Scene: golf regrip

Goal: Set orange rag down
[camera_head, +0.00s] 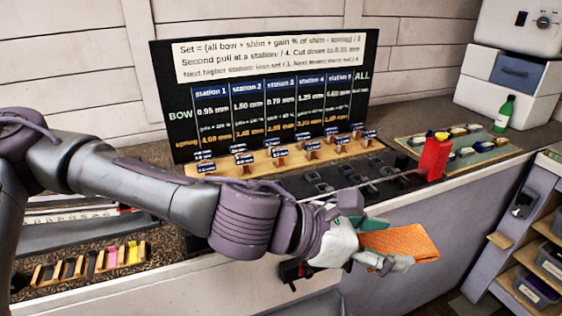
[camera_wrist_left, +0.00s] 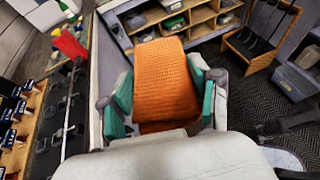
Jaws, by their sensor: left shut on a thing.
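An orange rag (camera_head: 402,243) with a woven texture is held by my left gripper (camera_head: 372,243) in front of the workbench edge. In the left wrist view the rag (camera_wrist_left: 167,80) fills the space between the two green-padded fingers of the left gripper (camera_wrist_left: 165,100). The rag is off the bench, in the air beyond its front edge. Part of it is hidden by the fingers. My right gripper is not in view.
The bench (camera_head: 402,199) carries a black sign board (camera_head: 180,130), wooden rack, red block (camera_head: 433,158), green mat (camera_head: 487,155) and green bottle (camera_head: 504,113). A shelf unit with bins (camera_head: 535,290) stands at right. A tray (camera_head: 90,265) with coloured pieces lies at left.

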